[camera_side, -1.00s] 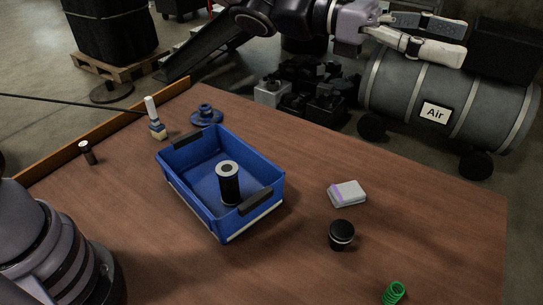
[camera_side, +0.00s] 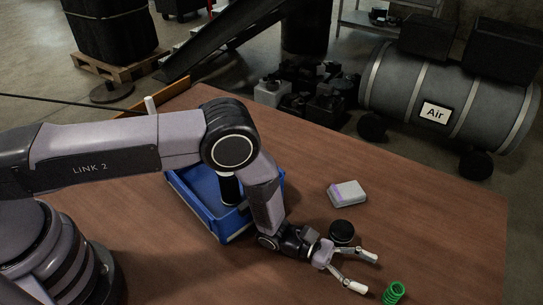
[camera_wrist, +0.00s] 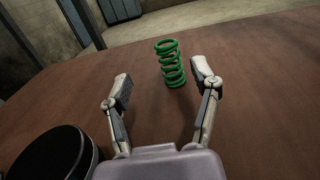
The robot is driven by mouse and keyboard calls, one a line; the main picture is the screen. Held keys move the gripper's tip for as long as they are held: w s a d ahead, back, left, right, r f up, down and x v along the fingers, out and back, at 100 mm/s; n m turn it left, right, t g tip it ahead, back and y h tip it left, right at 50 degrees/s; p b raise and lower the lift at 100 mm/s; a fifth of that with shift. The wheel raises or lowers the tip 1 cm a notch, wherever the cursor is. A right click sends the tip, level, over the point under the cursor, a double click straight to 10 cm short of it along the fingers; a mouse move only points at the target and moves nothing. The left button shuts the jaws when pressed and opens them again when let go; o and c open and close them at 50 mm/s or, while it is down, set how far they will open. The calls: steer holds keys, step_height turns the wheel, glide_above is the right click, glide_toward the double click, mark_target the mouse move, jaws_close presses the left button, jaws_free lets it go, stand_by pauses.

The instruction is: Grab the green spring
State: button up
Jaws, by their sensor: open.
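The green spring (camera_side: 394,293) stands upright on the wooden table at the bottom right of the side view. In the wrist view the green spring (camera_wrist: 171,63) is ahead of the fingertips, a little right of centre. My gripper (camera_side: 370,274) is low over the table, to the left of the spring and pointing towards it. In the wrist view my gripper (camera_wrist: 162,82) is open, with its fingers spread and nothing between them. The spring looks apart from both fingers.
A black round cap-like part (camera_side: 341,231) stands close beside my gripper; it also shows in the wrist view (camera_wrist: 52,155). A white and purple box (camera_side: 347,193) lies farther back. A blue bin (camera_side: 229,228) holding a black cylinder (camera_side: 230,189) is partly behind my arm. The table's right side is clear.

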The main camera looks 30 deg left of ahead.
mark_target(395, 291)
steer(key=d, duration=0.6)
steer(key=shift+s+d+f, duration=0.15)
steer(key=shift+d+f, duration=0.05)
steer(key=shift+d, duration=0.1)
jaws_close()
